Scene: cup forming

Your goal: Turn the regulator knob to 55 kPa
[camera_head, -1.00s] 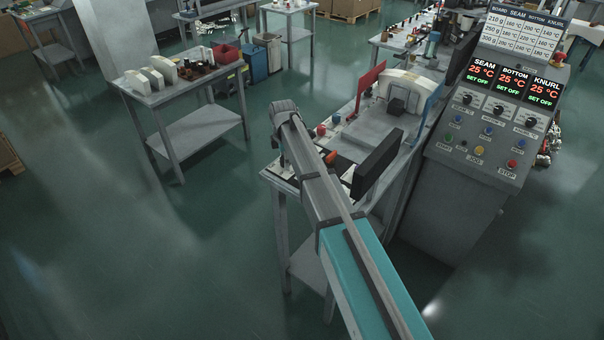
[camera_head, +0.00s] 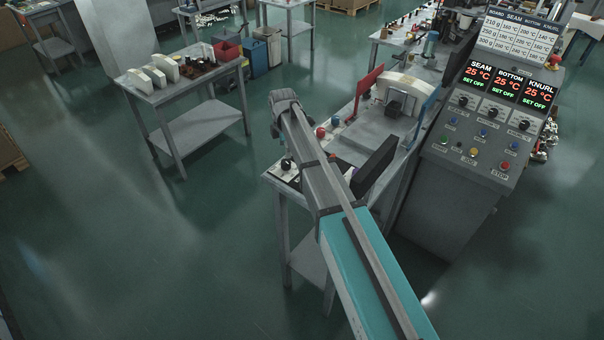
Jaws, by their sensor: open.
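A small black knob (camera_head: 287,164) stands on a pale plate at the near left corner of the machine bench (camera_head: 283,187). It looks like the regulator knob, but no gauge or scale is readable here. My arm reaches from the bottom of the picture up to the bench's left edge. My gripper (camera_head: 275,130) hangs at the arm's far end, above and slightly left of the knob and apart from it. It is open, small and mostly hidden by the wrist, with nothing visible in it.
A black screen (camera_head: 374,165) stands upright on the bench, right of my arm. Red (camera_head: 320,132) and blue (camera_head: 336,121) buttons lie beyond the arm. The control console (camera_head: 480,150) stands at right. Open floor separates the bench from a side table (camera_head: 190,84) at left.

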